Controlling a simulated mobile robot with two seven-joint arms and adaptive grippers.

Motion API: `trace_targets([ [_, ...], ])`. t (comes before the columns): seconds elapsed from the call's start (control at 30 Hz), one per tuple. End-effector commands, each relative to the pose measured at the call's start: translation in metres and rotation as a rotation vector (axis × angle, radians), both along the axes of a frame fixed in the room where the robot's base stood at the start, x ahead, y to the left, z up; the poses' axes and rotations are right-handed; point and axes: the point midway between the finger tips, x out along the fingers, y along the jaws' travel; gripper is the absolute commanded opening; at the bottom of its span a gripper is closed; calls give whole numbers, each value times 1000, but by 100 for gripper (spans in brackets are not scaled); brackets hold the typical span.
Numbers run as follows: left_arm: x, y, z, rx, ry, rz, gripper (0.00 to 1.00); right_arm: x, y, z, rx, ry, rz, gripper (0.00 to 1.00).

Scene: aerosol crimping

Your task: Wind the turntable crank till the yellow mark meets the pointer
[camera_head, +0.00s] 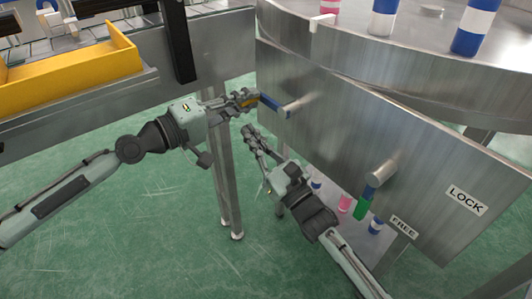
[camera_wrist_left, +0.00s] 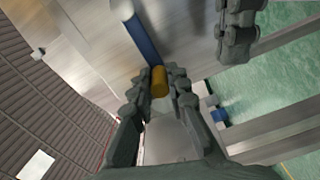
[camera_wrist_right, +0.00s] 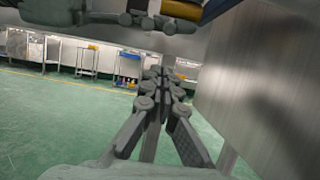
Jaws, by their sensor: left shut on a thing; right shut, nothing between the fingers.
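The turntable (camera_head: 400,60) is a round steel top at the upper right in the head view. A small white tab (camera_head: 320,19), perhaps the pointer, stands at its rim. I cannot make out the yellow mark. The crank has a blue arm (camera_head: 269,102) on a steel shaft (camera_head: 291,107) on the front panel. Its yellow grip (camera_wrist_left: 159,82) sits between the fingers of my left gripper (camera_head: 247,99), which is shut on it. My right gripper (camera_head: 249,132) is shut and empty, below the left one and apart from the crank; it also shows in the left wrist view (camera_wrist_left: 236,30).
Cans (camera_head: 475,28) stand on the turntable; others are below the panel. A yellow tray (camera_head: 75,70) is at the left. A table leg (camera_head: 228,190) stands below my grippers.

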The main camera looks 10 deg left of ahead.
Motion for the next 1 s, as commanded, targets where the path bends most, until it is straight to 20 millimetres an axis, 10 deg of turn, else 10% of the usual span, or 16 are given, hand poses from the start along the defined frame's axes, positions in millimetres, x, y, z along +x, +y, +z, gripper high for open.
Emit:
trace_targets([
  [0.3,0,-1,2,-5,-3,-1,0,-4,-5,37,0,-3,0,0],
  [1.0,0,-1,1,-3,-1,-2,0,-3,-5,53,5,-5,1,0],
])
